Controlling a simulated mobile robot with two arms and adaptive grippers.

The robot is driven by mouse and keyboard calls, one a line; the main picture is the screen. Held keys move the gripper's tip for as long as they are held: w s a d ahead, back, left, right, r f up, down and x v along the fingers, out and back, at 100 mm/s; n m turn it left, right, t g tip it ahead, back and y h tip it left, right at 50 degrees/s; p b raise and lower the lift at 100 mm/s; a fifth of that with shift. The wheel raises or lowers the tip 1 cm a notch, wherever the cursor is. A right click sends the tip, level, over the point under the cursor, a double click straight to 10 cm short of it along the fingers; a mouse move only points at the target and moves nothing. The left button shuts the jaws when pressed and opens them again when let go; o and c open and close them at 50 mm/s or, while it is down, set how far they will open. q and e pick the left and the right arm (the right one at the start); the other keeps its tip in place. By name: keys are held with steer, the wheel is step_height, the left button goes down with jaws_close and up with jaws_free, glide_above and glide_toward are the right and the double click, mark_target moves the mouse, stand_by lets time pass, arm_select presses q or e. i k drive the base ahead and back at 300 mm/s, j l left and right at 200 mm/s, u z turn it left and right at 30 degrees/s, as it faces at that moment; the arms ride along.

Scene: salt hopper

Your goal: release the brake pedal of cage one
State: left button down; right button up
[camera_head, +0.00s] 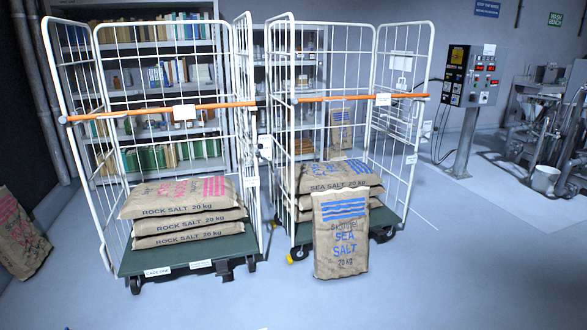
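Cage one (133,262) is the white wire roll cage on the left, with a green base and a front label reading CAGE ONE (158,272). A stack of rock salt sacks (185,215) lies on its base, and an orange bar (140,112) crosses its front. A dark part (224,268) hangs under the front edge near the right caster; I cannot tell whether it is the brake pedal or how it is set. Neither of my grippers is in view.
A second cage (408,180) stands to the right with sea salt sacks and a yellow part (298,253) at its front-left caster. A sea salt sack (341,235) stands before it. Another sack (20,240) leans at far left. The front floor is clear.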

mark_target(221, 264)
steer(key=i+l, duration=0.1)
steer(key=i, duration=2.5)
steer(key=j+u, duration=0.1)
steer(key=u, duration=0.2)
